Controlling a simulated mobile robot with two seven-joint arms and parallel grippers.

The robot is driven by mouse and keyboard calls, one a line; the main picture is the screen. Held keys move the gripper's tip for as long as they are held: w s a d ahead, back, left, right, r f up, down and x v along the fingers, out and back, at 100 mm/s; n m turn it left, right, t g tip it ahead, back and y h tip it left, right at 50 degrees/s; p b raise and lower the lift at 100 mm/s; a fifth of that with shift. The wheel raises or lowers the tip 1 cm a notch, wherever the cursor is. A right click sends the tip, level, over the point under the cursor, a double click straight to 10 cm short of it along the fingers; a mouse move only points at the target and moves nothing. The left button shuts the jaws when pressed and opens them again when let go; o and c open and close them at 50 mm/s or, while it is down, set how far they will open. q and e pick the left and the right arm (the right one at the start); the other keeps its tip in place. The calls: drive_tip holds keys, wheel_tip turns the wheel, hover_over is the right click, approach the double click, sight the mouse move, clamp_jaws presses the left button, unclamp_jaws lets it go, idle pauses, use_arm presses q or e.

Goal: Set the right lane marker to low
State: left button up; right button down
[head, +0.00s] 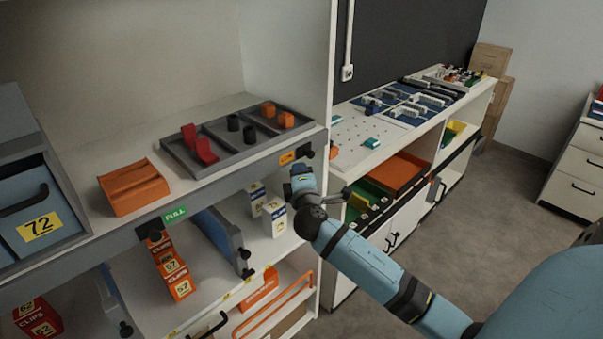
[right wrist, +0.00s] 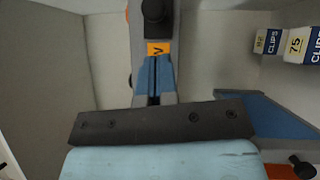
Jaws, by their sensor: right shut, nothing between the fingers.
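The right lane marker (head: 287,158) sits on the grey front rail of the shelf, under the tray's right end. Its label shows orange, with a dark knob to its right; the lettering is too small to read. In the right wrist view the orange label (right wrist: 158,49) shows part of a black letter, with a dark knob beyond it. My right gripper (head: 300,170) is just below and right of the marker, close to the rail. Its blue fingers (right wrist: 154,72) are together and empty; whether they touch the marker I cannot tell. My left gripper is not in view.
The left lane marker (head: 175,214) shows green "FULL". A grey tray (head: 220,152) with red, black and orange pieces lies above the rail. White cartons (head: 274,216) and orange clip cartons (head: 173,267) stand on the shelf below. A side counter (head: 350,160) is at right.

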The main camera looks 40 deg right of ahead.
use_arm(q)
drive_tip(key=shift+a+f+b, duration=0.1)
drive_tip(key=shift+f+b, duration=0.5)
drive_tip(key=shift+b, duration=0.15)
use_arm(e)
drive_tip(key=v, duration=1)
drive_tip(key=shift+a, duration=0.15)
drive_tip(key=shift+f, duration=0.1)
